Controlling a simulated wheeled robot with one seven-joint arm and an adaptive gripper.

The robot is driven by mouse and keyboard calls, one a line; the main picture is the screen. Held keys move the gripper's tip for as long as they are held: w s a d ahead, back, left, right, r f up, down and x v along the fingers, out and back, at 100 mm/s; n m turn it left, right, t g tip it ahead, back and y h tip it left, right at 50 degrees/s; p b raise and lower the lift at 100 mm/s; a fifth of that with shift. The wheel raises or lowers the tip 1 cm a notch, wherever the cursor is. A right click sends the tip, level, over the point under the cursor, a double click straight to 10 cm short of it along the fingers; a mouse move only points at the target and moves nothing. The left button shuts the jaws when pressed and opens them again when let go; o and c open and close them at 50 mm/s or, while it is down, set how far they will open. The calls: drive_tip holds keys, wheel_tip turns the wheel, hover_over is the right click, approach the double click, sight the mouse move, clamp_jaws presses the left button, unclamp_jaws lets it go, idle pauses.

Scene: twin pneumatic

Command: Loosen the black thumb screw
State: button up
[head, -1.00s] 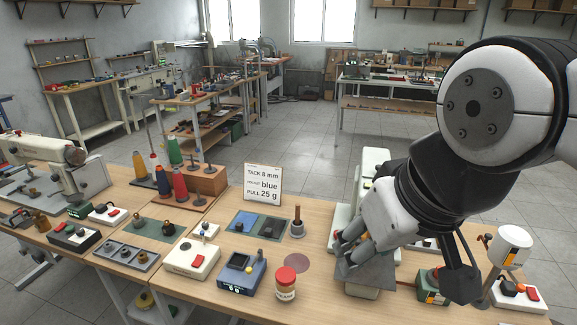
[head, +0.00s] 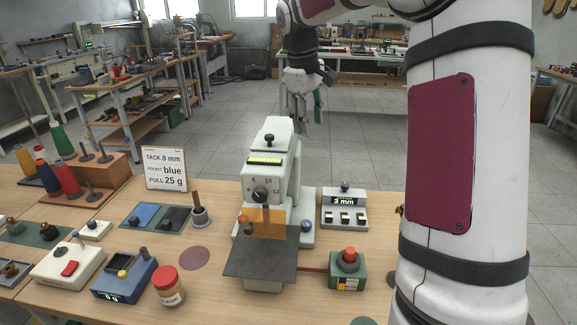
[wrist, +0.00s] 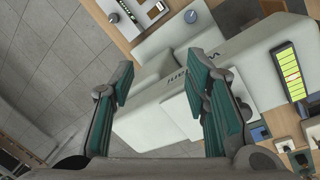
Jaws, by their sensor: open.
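A pale tacking machine (head: 268,165) stands at the middle of the bench, with a numbered dial (head: 261,192) and an orange piece (head: 267,222) below it. A small black knob (head: 269,142) shows on its top. Another dark knob (head: 345,187) sits on the box marked 3 mm. I cannot tell which of these is the black thumb screw. My gripper (head: 304,108) is open and empty, pointing down above and behind the machine. In the wrist view its teal-padded fingers (wrist: 160,75) are spread over the machine's pale lettered body (wrist: 180,80).
A green box with a red button (head: 348,268) is right of the machine. A dark plate (head: 261,262) juts out in front. A blue device (head: 124,279), a red-lidded jar (head: 168,284) and a sign (head: 165,168) stand to the left.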

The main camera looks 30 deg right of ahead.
drive_tip(key=w+d+f+y+b, duration=0.1)
drive_tip(key=w+d+f, duration=0.2)
drive_tip(key=d+f, duration=0.4)
drive_tip(key=m+y+b, duration=0.1)
drive_tip(key=b, duration=0.1)
approach(345, 184)
wheel_tip(345, 184, down, 8)
drive_tip(key=shift+w+d+f, duration=0.1)
drive_tip(key=shift+d+f, duration=0.05)
drive_tip(key=shift+f, duration=0.1)
clamp_jaws()
